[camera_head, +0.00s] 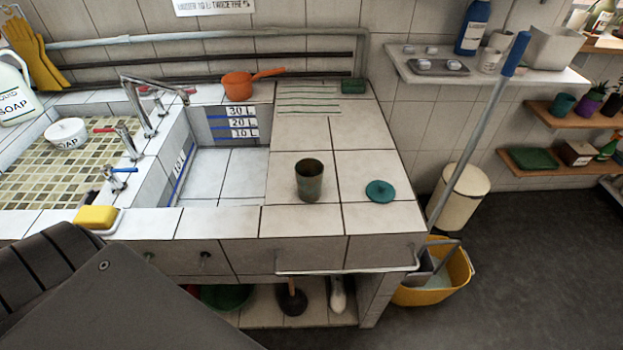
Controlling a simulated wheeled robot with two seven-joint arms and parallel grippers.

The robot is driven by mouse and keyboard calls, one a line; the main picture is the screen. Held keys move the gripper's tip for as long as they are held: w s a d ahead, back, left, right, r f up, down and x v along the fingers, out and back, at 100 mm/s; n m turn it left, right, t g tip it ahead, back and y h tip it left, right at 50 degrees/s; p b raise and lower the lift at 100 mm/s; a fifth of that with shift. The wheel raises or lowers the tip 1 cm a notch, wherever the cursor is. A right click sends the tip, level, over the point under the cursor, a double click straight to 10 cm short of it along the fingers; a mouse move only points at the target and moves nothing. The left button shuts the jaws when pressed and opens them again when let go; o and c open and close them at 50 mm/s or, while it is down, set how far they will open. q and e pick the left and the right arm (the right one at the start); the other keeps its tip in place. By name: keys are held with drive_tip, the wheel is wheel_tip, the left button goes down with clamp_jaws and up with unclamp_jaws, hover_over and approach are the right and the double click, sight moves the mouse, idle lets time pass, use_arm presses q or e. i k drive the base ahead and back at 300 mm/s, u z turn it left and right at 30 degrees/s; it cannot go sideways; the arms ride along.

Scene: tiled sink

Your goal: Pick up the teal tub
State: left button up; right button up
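A small, flat, round teal piece (380,191) lies on the white tiled counter, right of centre. It looks like a lid with a small knob. To its left, apart from it, an upright, open-topped dark grey-green tub (309,181) stands on the counter. I cannot tell for sure whether this is the teal tub. A small teal pot (562,105) stands on the wall shelf at the right. Neither of my grippers is in view. A dark grey part of my own body fills the lower left.
The counter (290,222) is clear around the tub, with a sunken basin (222,175) to the left. An orange pan (240,84) sits behind, a yellow sponge (96,216) front left. A mop (480,130) stands in a yellow bucket (455,275) at the right.

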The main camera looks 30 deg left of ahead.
sight(309, 173)
drive_tip(key=u, duration=3.95)
drive_tip(key=k, duration=2.1)
drive_tip(key=z, duration=0.45)
